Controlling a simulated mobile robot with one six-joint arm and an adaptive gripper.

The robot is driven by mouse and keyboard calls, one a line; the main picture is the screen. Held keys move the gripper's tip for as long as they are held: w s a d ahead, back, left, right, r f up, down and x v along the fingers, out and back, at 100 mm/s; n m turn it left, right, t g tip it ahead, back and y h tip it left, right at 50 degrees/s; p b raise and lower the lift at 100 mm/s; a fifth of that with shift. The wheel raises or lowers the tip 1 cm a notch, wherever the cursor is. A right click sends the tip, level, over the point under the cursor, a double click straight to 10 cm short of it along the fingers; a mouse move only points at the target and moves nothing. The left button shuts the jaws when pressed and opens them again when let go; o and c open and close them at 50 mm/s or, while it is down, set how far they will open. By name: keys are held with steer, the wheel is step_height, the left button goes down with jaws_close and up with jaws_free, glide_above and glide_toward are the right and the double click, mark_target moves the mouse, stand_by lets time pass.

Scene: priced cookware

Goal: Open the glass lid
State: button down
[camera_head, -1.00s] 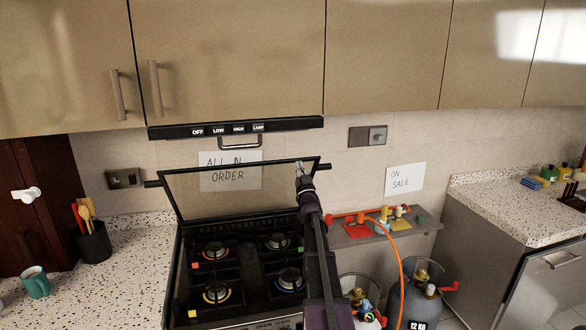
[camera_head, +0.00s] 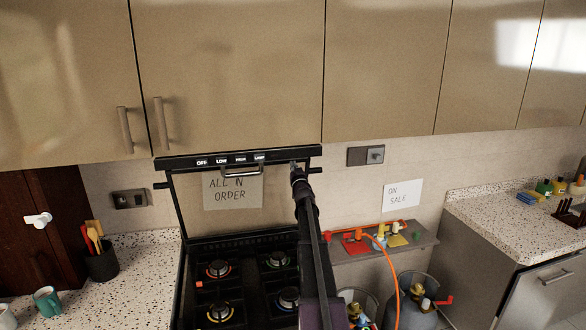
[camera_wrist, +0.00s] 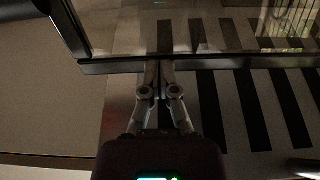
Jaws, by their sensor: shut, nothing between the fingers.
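The glass lid (camera_head: 180,206) of the stove stands raised and close to upright against the back wall. Its top edge lines up with the underside of the hood front in the head view, so part of that edge is hard to make out. In the wrist view, its dark frame (camera_wrist: 115,67) and clear pane cross the upper part. My gripper (camera_head: 296,170) is shut and empty at the lid's top right. In the wrist view, the fingertips (camera_wrist: 165,68) are at the frame, apparently touching it.
The hood (camera_head: 180,162) with its handle hangs right above my gripper, under the cabinets. The stove burners (camera_head: 218,268) show coloured rings. A shelf (camera_head: 425,243), orange hose (camera_head: 395,275) and gas cylinders (camera_head: 415,305) are to the right. A utensil holder (camera_head: 103,265) and mug (camera_head: 47,300) stand left.

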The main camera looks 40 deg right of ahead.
steer(key=x, duration=0.3)
steer(key=shift+w+d+r+p, duration=0.15)
steer(key=shift+w+p, duration=0.1)
steer(key=shift+p, duration=0.15)
steer(key=shift+w+d+r, duration=0.15)
steer(key=shift+w, duration=0.7)
steer(key=shift+s, duration=0.1)
steer(key=shift+s+a, duration=0.35)
steer(key=shift+s, duration=0.05)
steer(key=r+b+v, duration=0.1)
steer(key=b+v, duration=0.1)
steer(key=v, duration=1)
steer(key=shift+s+a+r, duration=0.15)
steer(key=shift+s+a, duration=0.1)
steer(key=shift+s, duration=0.4)
